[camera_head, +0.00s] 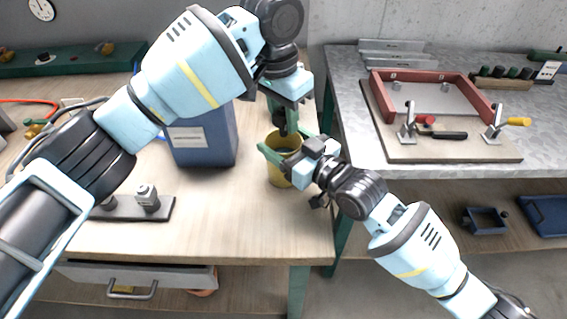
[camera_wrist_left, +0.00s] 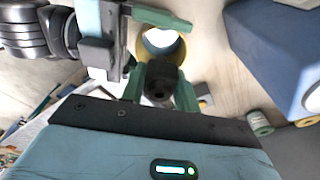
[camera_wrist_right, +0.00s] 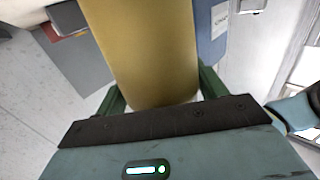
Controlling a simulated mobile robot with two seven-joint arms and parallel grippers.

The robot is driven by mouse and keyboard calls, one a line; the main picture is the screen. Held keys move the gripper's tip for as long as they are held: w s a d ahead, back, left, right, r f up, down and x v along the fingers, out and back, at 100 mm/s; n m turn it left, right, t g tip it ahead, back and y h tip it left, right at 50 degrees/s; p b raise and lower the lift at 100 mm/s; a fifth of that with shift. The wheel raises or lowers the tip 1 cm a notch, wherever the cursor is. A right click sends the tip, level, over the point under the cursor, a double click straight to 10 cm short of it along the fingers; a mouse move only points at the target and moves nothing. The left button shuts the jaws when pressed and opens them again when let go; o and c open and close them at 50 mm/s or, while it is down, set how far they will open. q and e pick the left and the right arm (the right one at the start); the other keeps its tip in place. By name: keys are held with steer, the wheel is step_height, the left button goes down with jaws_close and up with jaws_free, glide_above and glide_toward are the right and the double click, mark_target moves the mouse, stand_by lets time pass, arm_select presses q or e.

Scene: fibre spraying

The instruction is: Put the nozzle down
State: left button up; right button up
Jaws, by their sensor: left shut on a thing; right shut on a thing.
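A dark nozzle (camera_wrist_left: 159,82) is between the green fingers of my left gripper (camera_head: 288,112), which is shut on it. In the head view the nozzle (camera_head: 285,128) points down at the mouth of a yellow cup (camera_head: 281,174). I cannot tell whether its tip is inside the cup. The cup's round opening also shows in the left wrist view (camera_wrist_left: 178,50), just beyond the nozzle. My right gripper (camera_head: 296,152) is shut on the cup from the right side. The cup fills the middle of the right wrist view (camera_wrist_right: 145,50).
A blue container (camera_head: 204,143) stands left of the cup on the wooden bench (camera_head: 235,215). A dark fixture (camera_head: 135,207) lies at the front left. A red-framed mould (camera_head: 440,95) with clamps sits on the grey table at right. The wood in front of the cup is clear.

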mark_target(279, 115)
arm_select(q)
step_height(279, 115, down, 9)
steer(key=shift+f, duration=0.1)
stand_by(0.5)
steer(key=shift+f, duration=0.4)
steer(key=shift+s+a+f, duration=0.1)
steer(key=shift+f, duration=0.3)
steer(key=o, duration=0.7)
steer(key=shift+f, duration=0.1)
arm_select(e)
steer(key=shift+s+a+r, duration=0.1)
arm_select(q)
steer(key=shift+o, duration=0.2)
steer(key=shift+r, duration=0.45)
steer(key=r, duration=0.8)
steer(key=s+a+r, duration=0.1)
steer(key=r, duration=0.3)
steer(key=shift+r, duration=0.4)
arm_select(e)
steer(key=o, duration=1.3)
steer(key=shift+c, duration=0.2)
